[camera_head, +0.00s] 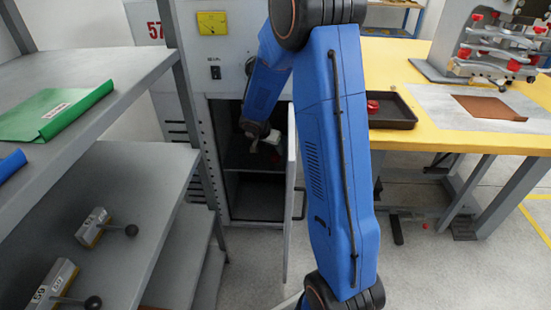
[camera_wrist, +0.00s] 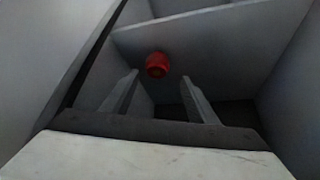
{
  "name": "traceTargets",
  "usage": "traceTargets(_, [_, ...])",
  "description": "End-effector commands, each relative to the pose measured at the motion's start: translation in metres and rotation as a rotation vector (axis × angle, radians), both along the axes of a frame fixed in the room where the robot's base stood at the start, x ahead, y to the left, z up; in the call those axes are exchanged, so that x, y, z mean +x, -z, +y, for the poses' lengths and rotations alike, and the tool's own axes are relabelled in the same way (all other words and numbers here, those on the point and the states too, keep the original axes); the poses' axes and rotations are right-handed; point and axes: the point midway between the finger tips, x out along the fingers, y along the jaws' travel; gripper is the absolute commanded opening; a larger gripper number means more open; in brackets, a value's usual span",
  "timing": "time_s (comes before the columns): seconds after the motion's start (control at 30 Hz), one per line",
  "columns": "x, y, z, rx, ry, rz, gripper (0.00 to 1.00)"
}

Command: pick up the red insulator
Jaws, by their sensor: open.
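A red, round insulator (camera_wrist: 157,65) shows in the wrist view, inside a grey compartment. It appears just beyond and between the fingertips of my gripper (camera_wrist: 160,77), with no contact visible. My gripper is open, its two fingers apart with nothing between them. In the head view my gripper (camera_head: 264,143) reaches into the dark open cabinet (camera_head: 262,206) under the grey machine. The insulator cannot be made out clearly there, as my gripper and the shadow cover that spot.
The cabinet door (camera_head: 290,205) stands open at the right of the opening, near my arm. A yellow table (camera_head: 400,75) holds a black tray (camera_head: 393,122) with another red piece (camera_head: 373,105). Grey shelves (camera_head: 135,185) stand close on the left.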

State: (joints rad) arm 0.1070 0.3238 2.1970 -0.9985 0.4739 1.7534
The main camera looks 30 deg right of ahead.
Motion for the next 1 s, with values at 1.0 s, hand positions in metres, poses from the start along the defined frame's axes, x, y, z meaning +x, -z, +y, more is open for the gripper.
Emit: traceTargets(1.0, [0.01, 0.05, -0.026, 0.0, 0.0, -0.001, 0.22])
